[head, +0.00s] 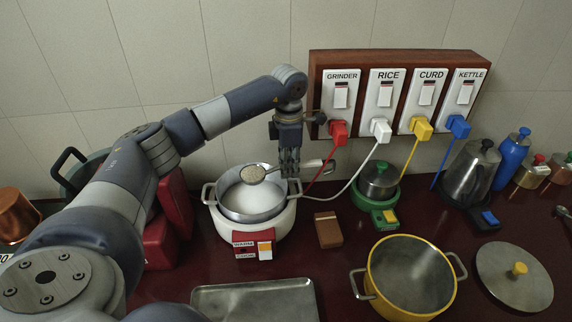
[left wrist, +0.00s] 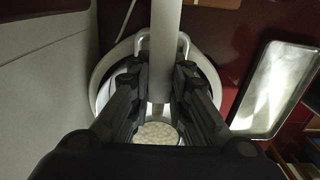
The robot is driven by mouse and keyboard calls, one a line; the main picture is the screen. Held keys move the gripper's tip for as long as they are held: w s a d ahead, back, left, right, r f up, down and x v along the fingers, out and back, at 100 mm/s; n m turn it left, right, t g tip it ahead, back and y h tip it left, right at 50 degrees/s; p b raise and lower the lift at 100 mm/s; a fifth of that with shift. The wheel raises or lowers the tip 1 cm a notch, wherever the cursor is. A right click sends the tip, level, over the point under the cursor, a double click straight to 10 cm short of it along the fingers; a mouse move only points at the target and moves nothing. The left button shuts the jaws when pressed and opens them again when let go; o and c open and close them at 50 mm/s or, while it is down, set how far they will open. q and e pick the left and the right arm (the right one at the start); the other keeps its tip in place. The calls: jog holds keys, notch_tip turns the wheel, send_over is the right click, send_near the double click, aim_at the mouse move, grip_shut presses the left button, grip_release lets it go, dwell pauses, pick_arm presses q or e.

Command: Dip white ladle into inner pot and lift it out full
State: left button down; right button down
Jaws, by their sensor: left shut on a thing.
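The ladle's bowl (head: 253,174) is above the inner pot, filled with pale grainy stuff. Its pale handle runs right through my left gripper (head: 290,170), which is shut on it. In the left wrist view the white handle (left wrist: 167,55) passes between the fingers, and the grainy bowl (left wrist: 157,133) shows beyond them. The metal inner pot (head: 250,215) sits in a white rice cooker (head: 275,232) and holds white, smooth-looking contents. The bowl appears clear of those contents. My right gripper is not in view.
A yellow pot (head: 410,275) and a metal lid (head: 514,277) are at the front right. A tray (head: 255,300) lies in front of the cooker. A small green cooker (head: 379,183) stands to its right. Plug cords hang from the switch board (head: 398,85).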

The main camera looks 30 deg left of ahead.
pick_arm(q)
jog(key=shift+w+d, duration=0.2)
jog(key=shift+d, duration=0.05)
jog(key=shift+s+a, duration=0.4)
jog(key=shift+a, duration=0.25)
jog(key=shift+s+a, duration=0.4)
jog(key=shift+a, duration=0.2)
jog(key=shift+w+d, duration=0.45)
jog(key=shift+d, duration=0.25)
jog(key=shift+w+d, duration=0.4)
jog(key=shift+d, duration=0.25)
jog(key=shift+s+a, duration=0.45)
jog(key=shift+a, duration=0.25)
jog(key=shift+s+a, duration=0.45)
jog(key=shift+a, duration=0.25)
jog(key=w+d, duration=0.1)
jog(key=d, duration=0.1)
jog(key=shift+w+d, duration=0.4)
jog(key=s+a, duration=0.1)
jog(key=a, duration=0.1)
jog(key=shift+s+a, duration=0.4)
jog(key=shift+w+d, duration=0.5)
jog(key=shift+d, duration=0.25)
jog(key=shift+w+d, duration=0.45)
jog(key=shift+d, duration=0.25)
jog(key=shift+s+a, duration=0.1)
